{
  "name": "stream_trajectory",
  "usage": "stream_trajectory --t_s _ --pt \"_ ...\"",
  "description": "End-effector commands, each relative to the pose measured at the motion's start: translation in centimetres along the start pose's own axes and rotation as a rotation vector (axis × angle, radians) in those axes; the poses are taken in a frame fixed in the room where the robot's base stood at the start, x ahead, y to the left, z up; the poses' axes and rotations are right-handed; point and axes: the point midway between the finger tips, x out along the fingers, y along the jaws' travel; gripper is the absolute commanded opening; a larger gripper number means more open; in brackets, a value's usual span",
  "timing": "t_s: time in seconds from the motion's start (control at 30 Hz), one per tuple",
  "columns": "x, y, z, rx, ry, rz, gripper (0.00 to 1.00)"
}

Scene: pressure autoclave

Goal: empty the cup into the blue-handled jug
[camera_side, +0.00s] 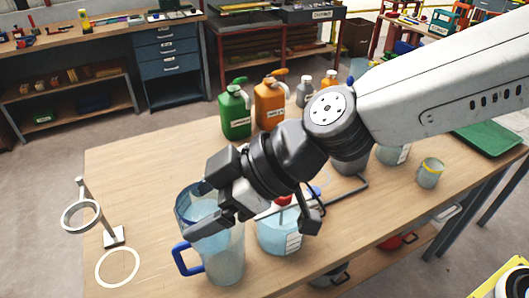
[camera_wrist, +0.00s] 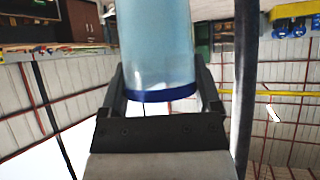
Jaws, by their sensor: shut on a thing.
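The jug (camera_side: 224,262) is clear and bluish, with a blue handle (camera_side: 184,260) on its left side. It stands upright near the front edge of the table. My gripper (camera_side: 212,200) is over the jug's mouth, shut on a translucent blue cup (camera_side: 186,203). The wrist view shows the cup (camera_wrist: 157,45) between the two fingers (camera_wrist: 162,88), with a dark blue band at its end nearest the palm. In the side view the gripper covers part of the cup and of the jug's rim. I cannot tell whether they touch or whether liquid is flowing.
A pale blue container (camera_side: 280,236) stands right of the jug. Green (camera_side: 235,115) and orange (camera_side: 270,105) jugs stand behind. A ring stand (camera_side: 80,217) and a white ring (camera_side: 118,268) are at left. A small yellow-banded cup (camera_side: 430,172) and green tray (camera_side: 490,137) are at right.

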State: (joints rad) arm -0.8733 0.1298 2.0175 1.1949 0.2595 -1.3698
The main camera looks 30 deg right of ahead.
Motion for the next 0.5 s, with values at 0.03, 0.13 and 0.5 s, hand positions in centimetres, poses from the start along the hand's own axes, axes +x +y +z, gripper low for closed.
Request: stream_trajectory --t_s 0.03,0.13,0.5 --pt "0.3 0.0 0.5 0.002 -0.003 0.002 0.07" --pt "0.9 0.0 1.1 0.002 -0.002 -0.001 0.07" --pt "2.8 0.0 3.6 0.003 -0.003 -0.002 0.07"
